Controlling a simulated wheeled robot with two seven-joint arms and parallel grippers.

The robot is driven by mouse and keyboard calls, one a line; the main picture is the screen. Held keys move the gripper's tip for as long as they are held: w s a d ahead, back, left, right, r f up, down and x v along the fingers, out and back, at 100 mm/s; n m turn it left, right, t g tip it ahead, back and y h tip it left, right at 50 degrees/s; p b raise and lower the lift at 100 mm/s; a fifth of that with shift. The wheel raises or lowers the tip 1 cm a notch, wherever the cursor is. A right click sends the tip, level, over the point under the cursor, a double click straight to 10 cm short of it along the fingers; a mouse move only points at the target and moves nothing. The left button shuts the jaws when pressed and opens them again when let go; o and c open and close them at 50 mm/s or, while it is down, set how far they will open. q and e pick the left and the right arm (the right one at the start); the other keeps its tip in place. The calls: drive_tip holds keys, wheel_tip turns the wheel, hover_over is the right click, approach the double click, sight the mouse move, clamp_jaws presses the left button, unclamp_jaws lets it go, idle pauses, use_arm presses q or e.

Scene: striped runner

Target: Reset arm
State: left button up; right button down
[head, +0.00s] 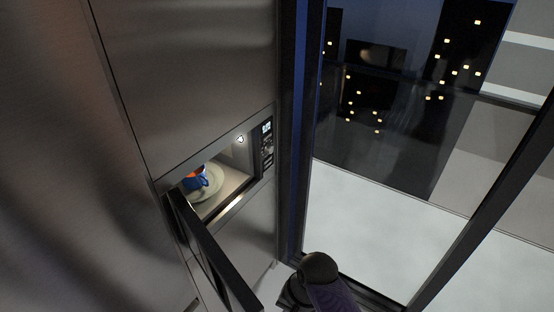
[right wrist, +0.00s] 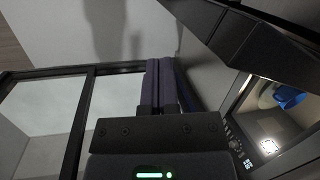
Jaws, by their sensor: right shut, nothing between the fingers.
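My right gripper (right wrist: 160,68) shows in the right wrist view with its two fingers pressed together and nothing between them. A dark part of my right arm (head: 320,278) enters at the bottom of the head view; its fingers cannot be made out there. My left gripper is in neither view. A built-in microwave (head: 239,180) stands open and lit. Inside, a blue mug (head: 196,182) with an orange inside sits on a round plate (head: 206,192). In the right wrist view the blue mug (right wrist: 288,99) shows at the right, apart from my fingers.
The microwave door (head: 215,258) hangs open toward the lower part of the head view. Steel cabinet fronts (head: 190,60) surround the microwave. A dark-framed window (head: 370,215) stands to the right. Pale floor (right wrist: 75,35) shows in the right wrist view.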

drive_tip(key=s+d+r+n+t+h, duration=0.35)
drive_tip(key=s+d+r+n, duration=0.3)
drive_tip(key=s+d, duration=0.6)
wheel_tip(320, 180, down, 37)
drive_tip(key=s+b, duration=0.2)
drive_tip(key=b, duration=1.9)
use_arm(q)
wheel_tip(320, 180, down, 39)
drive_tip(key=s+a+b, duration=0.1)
drive_tip(key=b, duration=1.6)
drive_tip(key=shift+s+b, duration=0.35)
use_arm(e)
drive_tip(key=s+d+f, duration=0.1)
drive_tip(key=s+f, duration=0.4)
drive_tip(key=f, duration=0.5)
drive_tip(key=s+d+f+g, duration=0.1)
drive_tip(key=s+f, duration=0.3)
drive_tip(key=f, duration=0.5)
drive_tip(key=s+d+f+g, duration=0.1)
drive_tip(key=s+f, duration=0.4)
drive_tip(key=f, duration=0.5)
drive_tip(key=shift+s+f, duration=0.3)
drive_tip(key=shift+n+g, duration=0.25)
